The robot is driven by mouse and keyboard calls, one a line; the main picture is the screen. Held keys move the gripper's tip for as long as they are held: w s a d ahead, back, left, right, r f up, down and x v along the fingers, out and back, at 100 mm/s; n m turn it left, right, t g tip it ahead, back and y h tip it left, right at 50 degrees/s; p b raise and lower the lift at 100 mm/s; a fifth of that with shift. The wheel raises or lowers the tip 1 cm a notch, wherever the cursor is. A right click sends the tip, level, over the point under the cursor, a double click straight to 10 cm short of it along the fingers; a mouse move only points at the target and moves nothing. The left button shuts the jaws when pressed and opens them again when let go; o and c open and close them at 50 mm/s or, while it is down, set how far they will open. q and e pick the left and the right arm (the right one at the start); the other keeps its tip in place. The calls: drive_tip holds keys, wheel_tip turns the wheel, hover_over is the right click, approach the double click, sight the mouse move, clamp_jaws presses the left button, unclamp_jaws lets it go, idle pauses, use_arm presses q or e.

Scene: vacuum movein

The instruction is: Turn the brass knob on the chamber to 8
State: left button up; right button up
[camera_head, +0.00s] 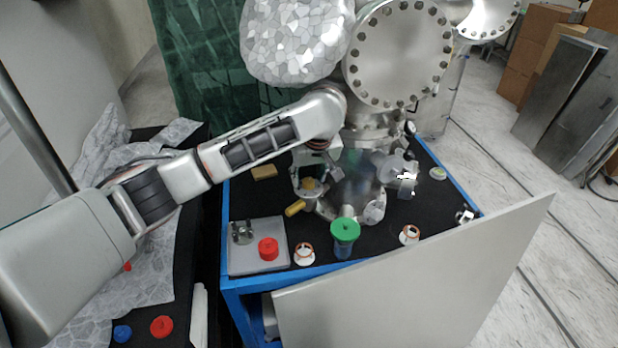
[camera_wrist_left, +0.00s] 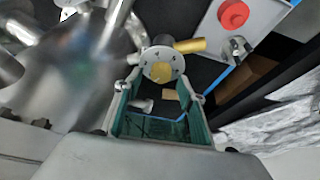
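The brass knob (camera_head: 308,184) sits in a round pale dial on the side of the metal chamber (camera_head: 352,183). In the left wrist view the knob (camera_wrist_left: 161,73) shows as a brass disc, with small dark marks on the dial (camera_wrist_left: 160,54) around it. The marks are too small to read. My left gripper (camera_wrist_left: 158,86) is open, its two fingers spread to either side of the knob. I cannot tell whether they touch it. In the head view the left gripper (camera_head: 309,178) is over the knob and partly hides the dial. My right gripper is in neither view.
A brass cylinder (camera_head: 295,208) sticks out beside the dial. A grey tray (camera_head: 247,262) with a red knob (camera_head: 268,248) stands at the table's front left. A green-capped jar (camera_head: 345,232) stands in front of the chamber. A tilted grey panel (camera_head: 400,295) fills the front right.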

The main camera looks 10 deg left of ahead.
use_arm(q)
drive_tip(key=shift+f, duration=0.45)
drive_tip(key=c, duration=1.1)
